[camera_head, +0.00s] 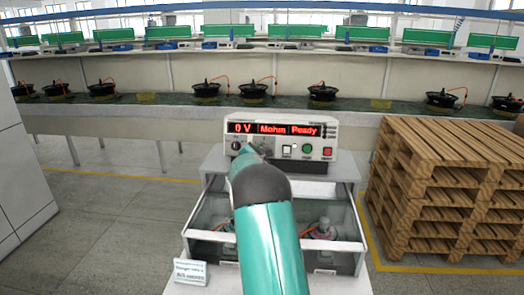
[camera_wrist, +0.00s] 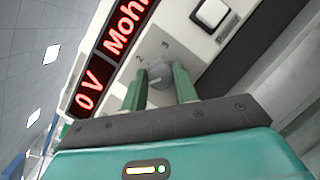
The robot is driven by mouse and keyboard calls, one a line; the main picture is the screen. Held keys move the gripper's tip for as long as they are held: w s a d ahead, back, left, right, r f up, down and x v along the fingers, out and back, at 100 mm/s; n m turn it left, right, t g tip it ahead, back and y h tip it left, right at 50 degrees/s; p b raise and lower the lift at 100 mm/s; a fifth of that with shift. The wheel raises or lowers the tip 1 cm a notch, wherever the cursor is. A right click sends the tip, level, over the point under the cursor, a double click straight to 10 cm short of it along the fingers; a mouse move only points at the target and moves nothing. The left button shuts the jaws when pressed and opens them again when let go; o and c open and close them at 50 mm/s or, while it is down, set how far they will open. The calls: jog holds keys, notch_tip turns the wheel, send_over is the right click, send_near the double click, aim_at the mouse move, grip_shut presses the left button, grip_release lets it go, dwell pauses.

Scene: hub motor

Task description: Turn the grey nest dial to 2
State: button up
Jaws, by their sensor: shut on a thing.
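The grey nest dial (camera_wrist: 158,70) is on the front of the tester (camera_head: 330,140), below its red display. In the wrist view the marks 2 and 3 show above the dial, 2 to the left of 3. The dial's pointer position is too small to tell. My gripper (camera_wrist: 161,84) is shut on the dial, one green finger on each side. In the head view my arm covers the dial, and my gripper (camera_head: 252,150) reaches the panel's lower left middle. The display (camera_head: 274,128) reads "0 V", "Mohm" and "Ready".
A black knob (camera_head: 236,145) sits left of my gripper. A white button (camera_head: 287,152), a green button (camera_head: 307,149) and a red button (camera_head: 327,152) are to its right. An open drawer (camera_head: 346,246) with motor parts is below. Wooden pallets (camera_head: 440,185) stand at the right.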

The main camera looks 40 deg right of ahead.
jog(key=m+g, duration=0.1)
jog(key=m, duration=0.2)
jog(key=m+g, duration=0.1)
jog(key=m, duration=0.2)
jog(key=shift+d+r+y, duration=0.1)
jog(key=shift+y, duration=0.3)
jog(key=m, duration=0.2)
jog(key=m+y, duration=0.1)
jog(key=m, duration=0.2)
jog(key=shift+r+g+y, duration=0.1)
jog(key=shift+g+y, duration=0.2)
jog(key=shift+g, duration=0.1)
jog(key=shift+m, duration=0.3)
jog(key=o, duration=0.8)
jog(key=shift+c, duration=0.2)
jog(key=shift+o, duration=0.9)
jog(key=shift+w+d+f, duration=0.15)
jog(key=shift+f, duration=0.05)
jog(key=v, duration=1.4)
